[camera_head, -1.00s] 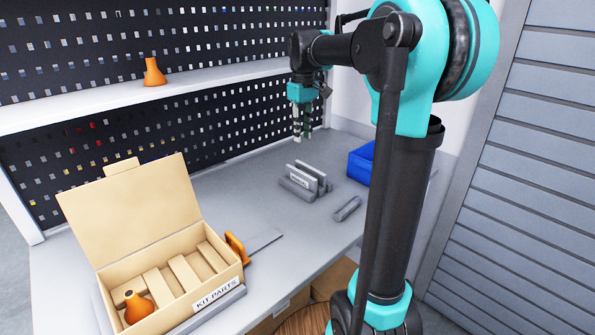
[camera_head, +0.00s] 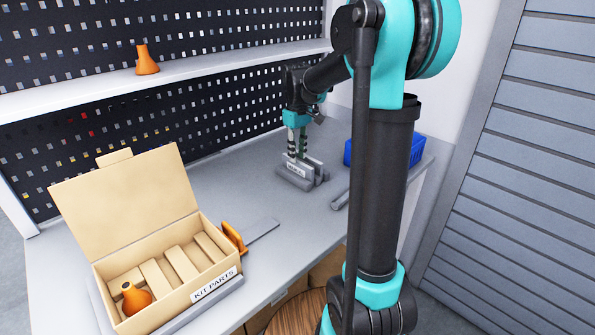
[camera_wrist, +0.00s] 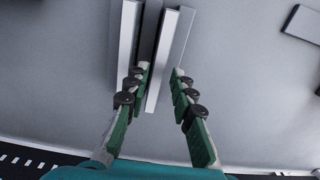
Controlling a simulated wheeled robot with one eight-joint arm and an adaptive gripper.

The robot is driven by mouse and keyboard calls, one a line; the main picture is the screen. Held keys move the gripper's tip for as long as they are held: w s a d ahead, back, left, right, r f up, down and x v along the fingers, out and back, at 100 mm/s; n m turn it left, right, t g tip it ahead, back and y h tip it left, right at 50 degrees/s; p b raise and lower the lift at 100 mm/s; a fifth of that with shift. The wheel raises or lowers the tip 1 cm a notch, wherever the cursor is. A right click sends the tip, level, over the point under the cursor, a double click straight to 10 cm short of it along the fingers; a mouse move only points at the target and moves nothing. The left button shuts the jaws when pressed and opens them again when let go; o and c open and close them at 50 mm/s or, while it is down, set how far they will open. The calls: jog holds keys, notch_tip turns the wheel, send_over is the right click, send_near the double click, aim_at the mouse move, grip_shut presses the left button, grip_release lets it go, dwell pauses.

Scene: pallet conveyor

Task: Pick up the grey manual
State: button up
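The grey manual (camera_head: 297,171) stands upright in a small grey rack (camera_head: 294,183) on the bench in the head view, with a white label on its front. My gripper (camera_head: 297,156) points down at the rack from above. In the wrist view, my gripper (camera_wrist: 161,70) is open, its two fingers on either side of an upright slab (camera_wrist: 158,65). Another slab (camera_wrist: 126,50) stands to the left, outside the left finger. I cannot tell for sure which slab is the manual, nor whether the fingers touch it.
A blue bin (camera_head: 418,150) is partly behind my arm. A grey bar (camera_head: 340,200) lies right of the rack. An open kit box (camera_head: 150,262) with an orange part is at the left. A pegboard and shelf (camera_head: 190,72) stand behind; bench space left of the rack is clear.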

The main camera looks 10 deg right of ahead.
aim_at(297, 163)
jog(key=shift+w+f, duration=0.1)
jog(key=shift+f, duration=2.2)
grip_shut()
